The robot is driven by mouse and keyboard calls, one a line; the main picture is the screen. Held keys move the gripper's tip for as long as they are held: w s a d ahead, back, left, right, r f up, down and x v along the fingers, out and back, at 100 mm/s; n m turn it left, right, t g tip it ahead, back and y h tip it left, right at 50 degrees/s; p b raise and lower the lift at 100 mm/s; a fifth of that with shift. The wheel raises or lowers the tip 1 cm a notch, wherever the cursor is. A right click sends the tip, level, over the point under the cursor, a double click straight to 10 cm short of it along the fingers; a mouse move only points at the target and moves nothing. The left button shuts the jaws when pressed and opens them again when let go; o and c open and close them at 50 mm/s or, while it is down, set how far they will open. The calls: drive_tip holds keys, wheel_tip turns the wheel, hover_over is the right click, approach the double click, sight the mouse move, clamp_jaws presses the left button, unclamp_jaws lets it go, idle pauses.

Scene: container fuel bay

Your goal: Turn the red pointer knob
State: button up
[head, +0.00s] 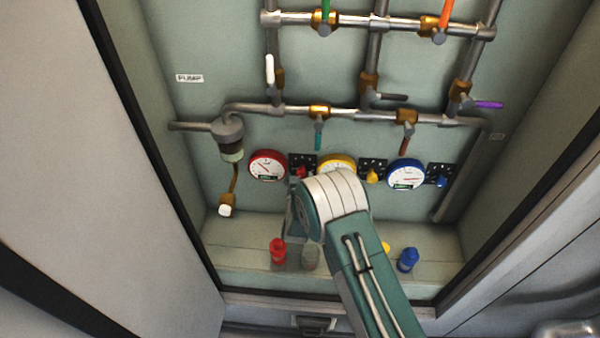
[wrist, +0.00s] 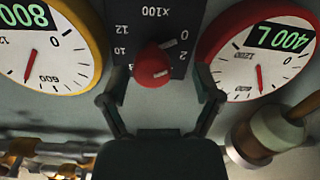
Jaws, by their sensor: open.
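The red pointer knob (wrist: 152,65) sits on a black dial plate (wrist: 135,14) in the wrist view, between the yellow and red gauges. A pale pointer tip lies by the marks 0 and 2. My gripper (wrist: 161,78) is open, with one finger on each side of the knob and visible gaps between. Nothing is held. Whether the fingertips reach the knob's depth is unclear. In the head view the red knob (head: 300,171) shows just above my arm, which hides most of my gripper.
The red gauge (head: 267,166), yellow gauge (head: 337,161) and blue gauge (head: 405,174) line the wall, with yellow (head: 373,176) and blue (head: 441,181) knobs. Valved pipes (head: 345,112) run above. A red canister (head: 278,250) and blue canister (head: 408,259) stand on the ledge.

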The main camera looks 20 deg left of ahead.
drive_tip(key=shift+w+a, duration=0.25)
drive_tip(key=shift+w, duration=0.25)
drive_tip(key=shift+w+d, duration=0.1)
drive_tip(key=shift+w, duration=0.15)
drive_tip(key=shift+w+d+r, duration=0.1)
drive_tip(key=shift+d+r, duration=0.05)
drive_tip(key=shift+d, duration=0.45)
drive_tip(key=shift+a, duration=0.35)
clamp_jaws()
drive_tip(key=shift+a, duration=0.1)
